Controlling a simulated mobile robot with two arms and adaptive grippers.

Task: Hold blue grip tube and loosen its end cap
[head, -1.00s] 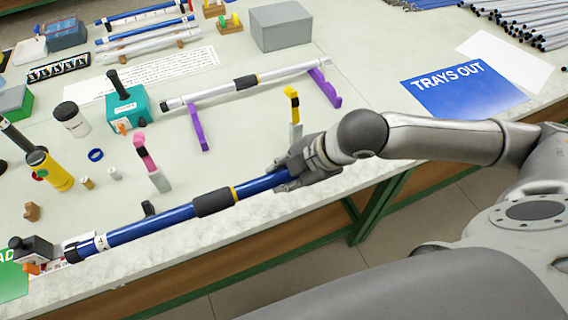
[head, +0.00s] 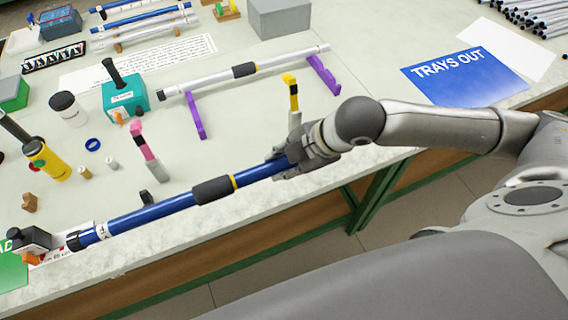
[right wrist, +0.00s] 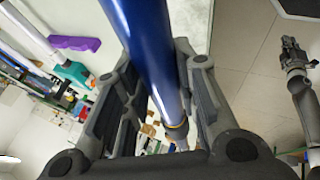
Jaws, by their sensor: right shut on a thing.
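The blue grip tube (head: 150,214) lies slantwise along the front edge of the bench. It has a black sleeve with a yellow ring (head: 213,190) near its middle. Its left end has a white label and a black end cap (head: 73,241), beside a black block with an orange part (head: 30,241). My right gripper (head: 290,165) is shut around the tube's right part and hides that end. In the right wrist view the blue tube (right wrist: 150,50) runs between both fingers. My left gripper (right wrist: 291,48) shows small at the right of that view, apart from the tube, its jaws unclear.
A pink stand (head: 147,150) and a yellow stand (head: 291,95) rise just behind the tube. A silver tube (head: 285,67) rests on purple supports (head: 194,115) farther back. A yellow bottle (head: 50,163) stands left. A blue "TRAYS OUT" sign (head: 465,90) lies right.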

